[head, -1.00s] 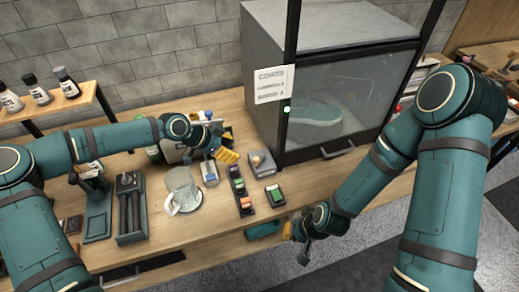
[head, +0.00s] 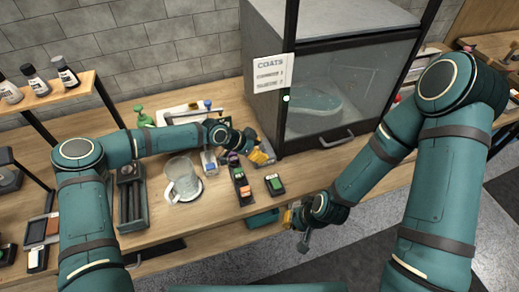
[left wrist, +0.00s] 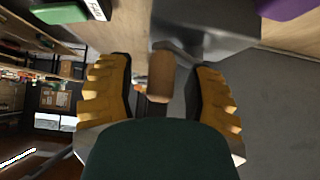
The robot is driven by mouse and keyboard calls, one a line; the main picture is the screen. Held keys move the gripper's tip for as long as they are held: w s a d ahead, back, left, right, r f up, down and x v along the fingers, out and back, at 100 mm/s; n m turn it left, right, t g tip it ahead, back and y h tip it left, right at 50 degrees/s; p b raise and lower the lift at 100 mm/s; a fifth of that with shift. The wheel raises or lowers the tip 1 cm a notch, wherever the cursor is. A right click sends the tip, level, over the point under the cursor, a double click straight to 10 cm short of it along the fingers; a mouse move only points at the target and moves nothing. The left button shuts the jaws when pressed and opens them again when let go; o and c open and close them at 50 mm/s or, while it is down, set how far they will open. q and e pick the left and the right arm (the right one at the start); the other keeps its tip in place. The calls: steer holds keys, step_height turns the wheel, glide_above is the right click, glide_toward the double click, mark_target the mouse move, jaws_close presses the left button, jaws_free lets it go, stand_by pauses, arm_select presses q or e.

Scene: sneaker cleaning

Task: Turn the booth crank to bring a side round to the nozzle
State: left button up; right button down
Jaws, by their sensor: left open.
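The booth (head: 345,35) is a grey cabinet with a dark-framed glass door, at the upper right of the head view. A pale shoe shape (head: 315,98) shows dimly behind the glass. In the left wrist view, a brown wooden crank knob (left wrist: 160,74) stands between the yellow fingers of my left gripper (head: 264,156). The fingers are open, with a gap on each side of the knob. In the head view this gripper hides the crank beside the booth's lower left corner. My right gripper (head: 288,217) is low in front of the bench edge; its finger opening is unclear.
A glass jug (head: 181,178) stands on a round base left of my left gripper. A row of small coloured blocks (head: 240,185) and a green-topped block (head: 274,184) lie just in front. A door handle (head: 338,139) sticks out of the booth. Bottles stand on a shelf (head: 50,90) at left.

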arm_select(q)
steer(key=shift+d, duration=0.1)
jaws_close()
steer(key=shift+f, duration=0.1)
steer(key=shift+f+b, duration=0.2)
steer(key=shift+b, duration=0.2)
stand_by(0.9)
steer(key=shift+s, duration=0.1)
